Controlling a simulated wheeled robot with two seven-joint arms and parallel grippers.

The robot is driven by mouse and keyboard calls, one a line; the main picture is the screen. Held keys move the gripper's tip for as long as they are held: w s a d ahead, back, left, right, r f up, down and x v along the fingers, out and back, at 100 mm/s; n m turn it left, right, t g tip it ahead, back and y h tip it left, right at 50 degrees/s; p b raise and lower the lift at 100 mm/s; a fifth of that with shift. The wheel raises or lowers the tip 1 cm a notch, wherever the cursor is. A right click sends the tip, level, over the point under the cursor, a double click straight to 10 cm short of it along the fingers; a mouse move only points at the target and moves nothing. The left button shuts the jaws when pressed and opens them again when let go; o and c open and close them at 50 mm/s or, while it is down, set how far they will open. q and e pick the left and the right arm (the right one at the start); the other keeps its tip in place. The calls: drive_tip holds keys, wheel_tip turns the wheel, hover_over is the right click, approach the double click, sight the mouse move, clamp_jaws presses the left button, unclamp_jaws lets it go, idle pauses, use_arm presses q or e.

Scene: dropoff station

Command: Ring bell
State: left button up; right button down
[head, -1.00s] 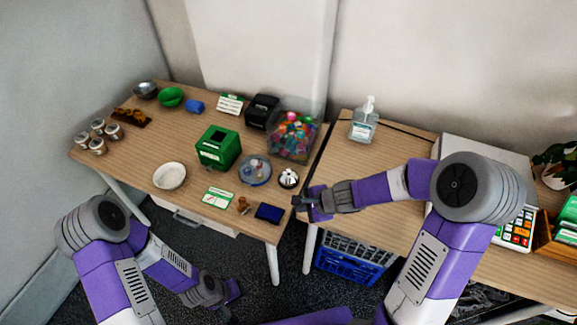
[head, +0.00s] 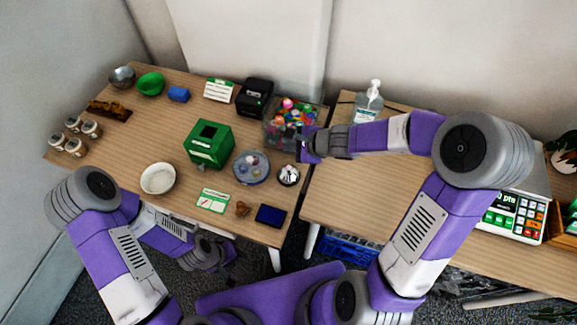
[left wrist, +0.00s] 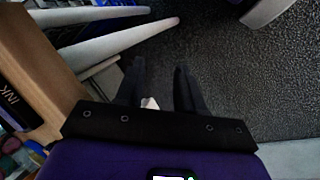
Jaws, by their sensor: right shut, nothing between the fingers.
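The silver call bell (head: 288,176) stands on the left table near its right edge, beside a round blue-rimmed dish. My right gripper (head: 300,150) is shut and empty, just above and behind the bell in the head view. A small gap seems to show between them, and I cannot tell whether they touch. My left gripper (head: 232,262) hangs low in front of the table, away from the bell. In the left wrist view its two dark fingers (left wrist: 160,85) are apart over the dark floor.
Near the bell are the dish (head: 251,167), a clear bin of colourful items (head: 271,138), a green box (head: 209,143) and a dark blue pad (head: 270,215). A sanitizer bottle (head: 368,103) stands on the right table. That table's front left is clear.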

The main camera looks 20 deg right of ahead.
drive_tip(key=b, duration=0.7)
hover_over(289, 168)
drive_tip(key=f, duration=0.7)
drive_tip(key=shift+s+d+f, duration=0.15)
drive_tip(key=shift+s+d, duration=0.05)
drive_tip(key=shift+s, duration=0.1)
drive_tip(key=shift+f+b, duration=0.6)
drive_tip(key=shift+f, duration=0.05)
idle(0.4)
drive_tip(key=shift+f+b, duration=0.4)
drive_tip(key=shift+b, duration=0.05)
drive_tip(key=shift+f+b, duration=0.5)
drive_tip(key=shift+b, duration=0.05)
idle(0.6)
idle(0.3)
drive_tip(key=shift+r+p, duration=0.85)
drive_tip(key=shift+r, duration=0.1)
